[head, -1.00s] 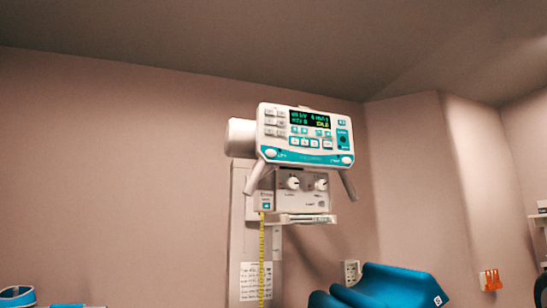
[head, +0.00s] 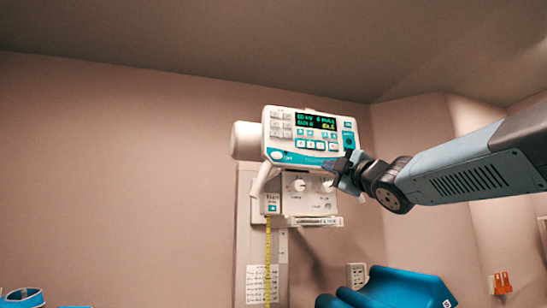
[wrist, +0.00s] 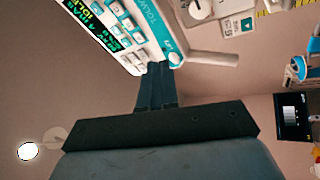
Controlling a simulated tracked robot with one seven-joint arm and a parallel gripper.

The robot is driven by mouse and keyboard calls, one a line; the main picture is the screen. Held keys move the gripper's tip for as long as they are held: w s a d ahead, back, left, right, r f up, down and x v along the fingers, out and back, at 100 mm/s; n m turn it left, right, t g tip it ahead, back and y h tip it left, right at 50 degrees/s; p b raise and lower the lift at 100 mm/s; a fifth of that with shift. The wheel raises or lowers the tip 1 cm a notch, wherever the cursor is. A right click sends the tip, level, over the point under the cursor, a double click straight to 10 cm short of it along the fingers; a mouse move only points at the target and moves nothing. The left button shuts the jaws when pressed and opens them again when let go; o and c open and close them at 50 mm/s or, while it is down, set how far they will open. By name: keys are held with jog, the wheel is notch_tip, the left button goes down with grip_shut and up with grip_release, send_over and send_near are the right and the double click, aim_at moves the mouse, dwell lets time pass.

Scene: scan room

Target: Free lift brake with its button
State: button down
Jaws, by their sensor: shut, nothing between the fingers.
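The white and teal control head (head: 290,128) with a lit display is mounted on the wall column. A round white button (head: 277,155) with a label is at its lower left corner. I cannot read which label names the lift brake. My gripper (head: 336,165) is shut and empty at the lower right corner.
The collimator box (head: 310,192) with knobs hangs under the head. A yellow tape (head: 267,255) hangs down the column (head: 247,240). A blue cushion (head: 405,288) is below.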

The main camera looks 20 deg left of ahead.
aim_at(277, 155)
jog(key=s+a+r+n+g+y, duration=0.3)
jog(key=a+r+n+g+y, duration=0.2)
jog(key=a+n+g+y, duration=0.1)
jog(key=a+n+y, duration=0.1)
jog(key=a+n, duration=0.1)
jog(key=n, duration=0.1)
jog(key=shift+s+a+r+n+g, duration=0.25)
jog(key=shift+s+r+n+g, duration=0.05)
jog(key=shift+s+g, duration=0.1)
jog(key=shift+w, duration=0.15)
jog(key=shift+w+a, duration=0.75)
jog(key=shift+w, duration=0.45)
jog(key=shift+w+a, duration=0.8)
jog(key=shift+w, duration=0.45)
jog(key=shift+w+a, duration=0.75)
jog(key=shift+w, duration=0.45)
jog(key=shift+w, duration=0.1)
jog(key=shift+w+a, duration=0.2)
jog(key=shift+w, duration=0.1)
jog(key=shift+w+a, duration=0.2)
jog(key=shift+w, duration=0.1)
jog(key=shift+s, duration=0.1)
jog(key=shift+s+d, duration=0.45)
jog(key=shift+s, duration=0.1)
